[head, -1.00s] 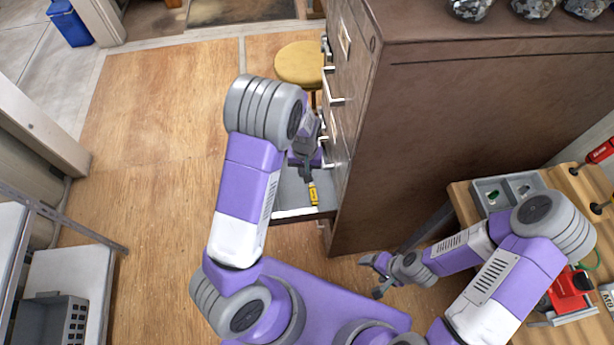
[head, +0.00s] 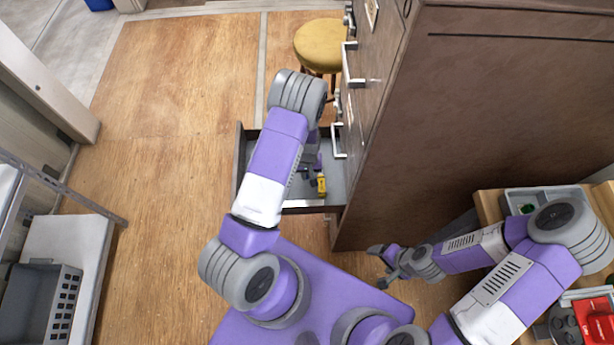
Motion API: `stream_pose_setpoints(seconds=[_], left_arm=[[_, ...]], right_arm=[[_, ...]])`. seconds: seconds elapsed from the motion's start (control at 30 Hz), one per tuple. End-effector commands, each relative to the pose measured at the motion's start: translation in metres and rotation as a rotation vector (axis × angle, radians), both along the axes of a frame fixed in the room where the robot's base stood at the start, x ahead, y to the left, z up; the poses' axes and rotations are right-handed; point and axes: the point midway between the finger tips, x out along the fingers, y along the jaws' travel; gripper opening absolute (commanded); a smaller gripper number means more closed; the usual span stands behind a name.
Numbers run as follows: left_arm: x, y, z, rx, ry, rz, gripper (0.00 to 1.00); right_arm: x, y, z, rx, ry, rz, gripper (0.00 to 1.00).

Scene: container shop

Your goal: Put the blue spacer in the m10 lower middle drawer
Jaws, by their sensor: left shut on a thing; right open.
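A low drawer (head: 240,165) of the brown cabinet (head: 480,120) is pulled out to the left; I cannot read its label. My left arm reaches over it and hides part of the inside. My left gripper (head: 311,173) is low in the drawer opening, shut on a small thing. A small bluish patch, the blue spacer (head: 303,171), shows at its fingertips, mostly hidden; I cannot tell whether it touches the drawer floor. My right gripper (head: 381,265) is open and empty over the floor, right of the drawer.
A yellow and black object (head: 321,185) appears in the drawer beside my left gripper. A yellow stool (head: 322,46) stands behind the drawer. A wooden workbench (head: 488,206) with a grey tray is at the right. A grey crate (head: 47,300) is at the left. The wooden floor between is clear.

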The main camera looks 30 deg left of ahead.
Motion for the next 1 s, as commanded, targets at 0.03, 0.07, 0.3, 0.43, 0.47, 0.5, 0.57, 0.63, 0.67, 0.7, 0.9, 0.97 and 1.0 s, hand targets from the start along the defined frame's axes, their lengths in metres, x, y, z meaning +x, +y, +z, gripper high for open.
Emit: stream_pose_setpoints(seconds=[0.03,0.07,0.3,0.43,0.47,0.5,0.57,0.63,0.67,0.7,0.9,0.97,1.0], left_arm=[[-0.001,0.0,-0.012,0.0,0.001,0.001,0.0],[-0.001,0.001,-0.016,0.0,0.001,0.001,0.0],[0.0,0.0,-0.019,0.0,0.0,0.0,0.0],[0.0,0.0,-0.022,0.0,0.0,0.0,0.0],[0.0,0.0,-0.023,0.0,0.0,0.0,0.0],[0.0,0.0,-0.024,0.0,0.0,0.0,0.0],[0.0,0.0,-0.023,0.0,0.0,0.0,0.22],[0.0,0.0,-0.023,0.0,0.0,0.0,0.33],[0.0,0.0,-0.023,0.0,0.0,0.0,0.38],[0.0,0.0,-0.023,0.0,0.0,0.0,0.39],[0.0,0.0,-0.023,0.0,0.0,0.0,0.39],[0.0,0.0,-0.022,0.0,0.0,0.0,0.39],[0.0,0.0,-0.02,0.0,0.0,0.0,0.39]], right_arm=[[0.0,0.0,-0.006,0.0,0.0,0.0,0.77],[0.0,0.0,-0.007,0.0,0.0,0.0,0.77],[0.0,0.0,-0.007,0.0,0.0,0.0,0.77],[0.0,0.0,-0.009,0.0,0.0,0.0,0.77],[0.0,0.0,-0.01,0.0,0.0,0.0,0.77],[0.0,0.0,-0.012,0.0,0.0,0.0,0.77],[0.0,0.0,-0.01,0.0,0.0,0.0,0.77],[0.0,0.0,-0.01,0.0,0.0,0.0,0.77],[0.0,0.0,-0.01,0.0,0.0,0.0,0.77],[0.0,0.0,-0.01,0.0,0.0,0.0,0.77],[0.0,0.0,-0.01,0.0,0.0,0.0,0.77],[0.0,0.0,-0.009,0.0,0.0,0.0,0.77],[0.0,0.0,-0.008,0.0,0.0,0.0,0.77]])
